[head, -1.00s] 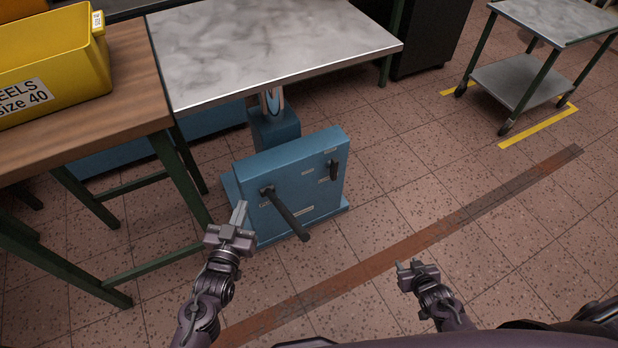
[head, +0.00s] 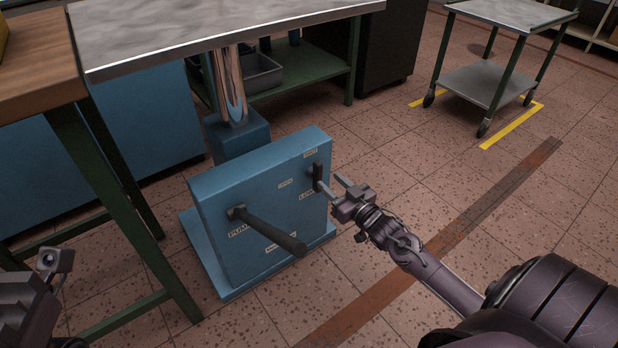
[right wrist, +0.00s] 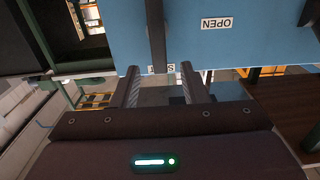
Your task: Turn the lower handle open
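The lower handle (head: 317,176) is a small black lever, upright on the right part of the blue lift's front panel (head: 265,205). In the right wrist view the handle (right wrist: 155,35) points along the SHUT label (right wrist: 160,69), which it partly covers. The OPEN label (right wrist: 216,23) shows to one side, upside down. My right gripper (head: 331,183) is open, close in front of the handle. In the right wrist view the handle's end lies between the lines of the two fingers; contact cannot be told. My left gripper (head: 55,262) is at the left edge, fingers unclear.
A long dark pump lever (head: 268,232) sticks out of the panel left of the handle. A wooden bench (head: 35,65) is at left, a trolley (head: 485,80) at back right. Floor right of the lift is clear.

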